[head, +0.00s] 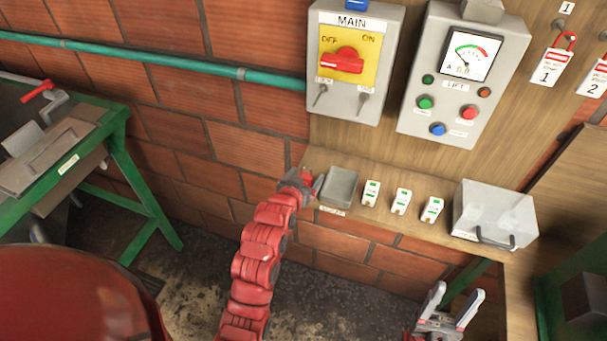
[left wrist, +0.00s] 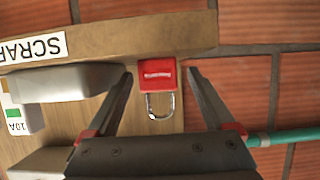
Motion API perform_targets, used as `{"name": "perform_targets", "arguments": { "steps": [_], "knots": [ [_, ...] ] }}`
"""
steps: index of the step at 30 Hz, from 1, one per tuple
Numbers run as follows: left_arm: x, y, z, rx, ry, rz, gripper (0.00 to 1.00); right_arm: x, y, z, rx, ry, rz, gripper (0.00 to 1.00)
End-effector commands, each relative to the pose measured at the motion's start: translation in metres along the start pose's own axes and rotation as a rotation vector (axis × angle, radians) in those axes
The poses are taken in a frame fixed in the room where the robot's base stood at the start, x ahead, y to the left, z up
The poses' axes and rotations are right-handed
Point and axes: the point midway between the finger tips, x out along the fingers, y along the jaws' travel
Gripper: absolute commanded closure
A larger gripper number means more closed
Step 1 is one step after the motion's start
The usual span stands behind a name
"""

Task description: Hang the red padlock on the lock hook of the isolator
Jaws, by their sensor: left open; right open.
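The red padlock (left wrist: 156,74) lies on the wooden shelf in the left wrist view, its silver shackle toward my gripper. My left gripper (left wrist: 161,76) is open, with a finger on either side of the padlock and gaps between. In the head view my left gripper (head: 318,184) is at the shelf's left end and the padlock cannot be made out. The isolator (head: 345,103) is a grey box marked MAIN with a red handle (head: 342,61). Two small hooks hang under its yellow plate; the left one (head: 320,95) seems labelled LOCK. My right gripper (head: 458,292) is open and empty, lower right.
A grey scrap tray (head: 340,186) sits right beside my left gripper. Several white breakers (head: 401,201) and a grey handled box (head: 495,214) stand further right on the shelf. The lift panel (head: 465,80) and red-and-white tags (head: 550,70) are on the board. A teal pipe (head: 150,60) crosses the brick wall.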

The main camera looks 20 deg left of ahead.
Motion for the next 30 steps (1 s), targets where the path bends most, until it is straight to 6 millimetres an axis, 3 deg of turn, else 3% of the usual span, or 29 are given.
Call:
{"name": "perform_targets", "arguments": {
  "steps": [5, 6, 20, 30],
  "knots": [
    [0.0006, -0.0001, 0.0005, 0.0, 0.001, 0.0, 0.12, -0.0006, -0.0001, 0.0001, 0.0, 0.0, 0.0, 0.43],
    [0.0006, -0.0001, 0.0006, 0.0, 0.0, 0.0, 0.16, -0.0006, -0.0001, 0.0001, 0.0, 0.0, 0.0, 0.43],
    [0.0005, -0.0001, 0.0007, 0.0, 0.0, 0.0, 0.99, -0.0005, 0.0, 0.0001, 0.0, 0.0, 0.0, 0.43],
    [0.0003, -0.0001, 0.0001, 0.0, 0.0, 0.0, 1.0, -0.0018, -0.0001, 0.0004, 0.0, 0.0, 0.0, 0.43]
  ]
}}
